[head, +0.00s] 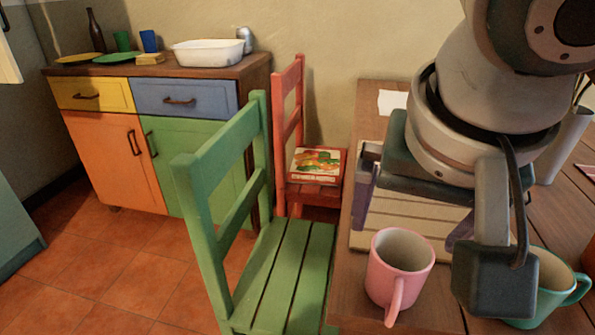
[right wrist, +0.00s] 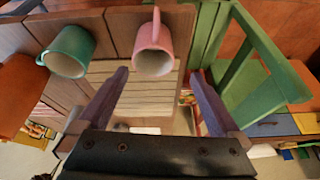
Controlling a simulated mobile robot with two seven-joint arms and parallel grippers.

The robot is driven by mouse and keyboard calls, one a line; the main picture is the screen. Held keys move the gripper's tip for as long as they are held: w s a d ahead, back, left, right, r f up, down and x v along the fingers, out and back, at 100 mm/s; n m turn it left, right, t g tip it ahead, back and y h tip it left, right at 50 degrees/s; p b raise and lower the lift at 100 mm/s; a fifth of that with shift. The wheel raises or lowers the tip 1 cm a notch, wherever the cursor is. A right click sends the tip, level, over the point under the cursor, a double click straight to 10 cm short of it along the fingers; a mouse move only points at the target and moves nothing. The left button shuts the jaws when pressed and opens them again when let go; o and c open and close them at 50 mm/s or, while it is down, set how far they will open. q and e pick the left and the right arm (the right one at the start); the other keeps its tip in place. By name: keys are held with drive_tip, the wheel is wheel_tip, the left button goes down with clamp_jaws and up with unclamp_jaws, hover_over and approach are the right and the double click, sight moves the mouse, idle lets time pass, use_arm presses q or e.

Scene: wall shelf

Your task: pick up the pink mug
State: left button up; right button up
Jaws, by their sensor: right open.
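The pink mug (head: 393,275) stands upright near the left edge of the wooden table, its handle toward the camera. It also shows in the right wrist view (right wrist: 153,60), ahead of the fingertips and between their lines. My right gripper (head: 412,208) is open and empty above the striped mat, behind the mug in the head view. Its two purple fingers also show in the right wrist view (right wrist: 158,77), apart from the mug. Part of the right finger is hidden by my wrist in the head view. My left gripper is not in view.
A teal mug (head: 548,282) stands right of the pink one, partly hidden by my wrist. A striped mat (head: 405,218) lies under my gripper. A green chair (head: 285,265) stands against the table's left side; a red chair (head: 290,110) holding a box (head: 316,164) is behind it.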

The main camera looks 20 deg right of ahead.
drive_tip(key=b, duration=0.2)
approach(400, 263)
drive_tip(key=f+b, duration=0.1)
drive_tip(key=f, duration=0.1)
drive_tip(key=w+f+b, duration=0.1)
drive_tip(key=f, duration=0.2)
drive_tip(key=shift+a+f, duration=0.15)
drive_tip(key=shift+f, duration=0.1)
drive_tip(key=shift+g, duration=0.3)
drive_tip(key=shift+c, duration=0.4)
drive_tip(key=shift+c, duration=0.7)
drive_tip(key=c, duration=1.1)
drive_tip(key=shift+r, duration=0.2)
